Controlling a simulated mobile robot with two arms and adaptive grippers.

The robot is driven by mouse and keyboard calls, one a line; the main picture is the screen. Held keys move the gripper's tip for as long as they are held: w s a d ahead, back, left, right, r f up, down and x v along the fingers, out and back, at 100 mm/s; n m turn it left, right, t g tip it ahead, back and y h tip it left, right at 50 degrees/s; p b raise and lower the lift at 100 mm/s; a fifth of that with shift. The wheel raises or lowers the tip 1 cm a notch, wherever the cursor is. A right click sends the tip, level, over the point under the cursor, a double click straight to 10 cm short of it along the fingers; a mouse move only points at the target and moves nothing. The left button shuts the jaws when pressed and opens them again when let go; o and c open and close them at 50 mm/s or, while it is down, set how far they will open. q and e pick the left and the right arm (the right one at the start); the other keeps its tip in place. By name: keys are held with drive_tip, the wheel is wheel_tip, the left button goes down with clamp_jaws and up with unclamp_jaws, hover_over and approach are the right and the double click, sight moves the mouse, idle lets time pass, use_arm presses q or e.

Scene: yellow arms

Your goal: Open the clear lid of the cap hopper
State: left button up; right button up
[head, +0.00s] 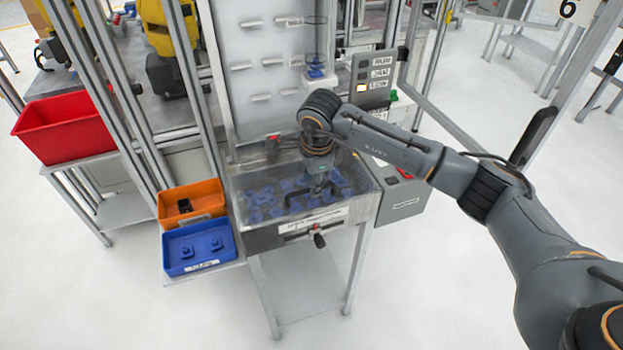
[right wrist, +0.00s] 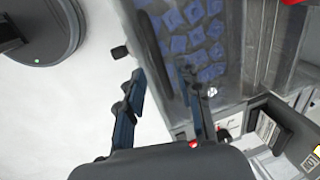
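The cap hopper (head: 265,238) is a grey box on a stand in the middle of the head view, with several blue caps inside. Its clear lid (head: 358,178) appears to lie down over the caps. My right gripper (head: 318,190) points down at the lid's front part, beside a dark handle (head: 296,195). In the right wrist view its two fingers (right wrist: 163,82) are apart, with a dark bar (right wrist: 158,50), seemingly the handle, between their tips. I cannot tell whether they touch it. The blue caps (right wrist: 195,40) show behind. My left gripper is not in view.
A black knob (head: 319,240) sticks out of the hopper's front. An orange bin (head: 172,218) and a blue bin (head: 215,243) stand left of it, and a red bin (head: 65,128) farther left. A button panel (head: 372,75) stands behind. The floor in front is clear.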

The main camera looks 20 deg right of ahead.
drive_tip(key=shift+w+f, duration=0.15)
drive_tip(key=shift+f, duration=0.6)
clamp_jaws()
drive_tip(key=shift+w+r, duration=0.1)
drive_tip(key=shift+r, duration=0.05)
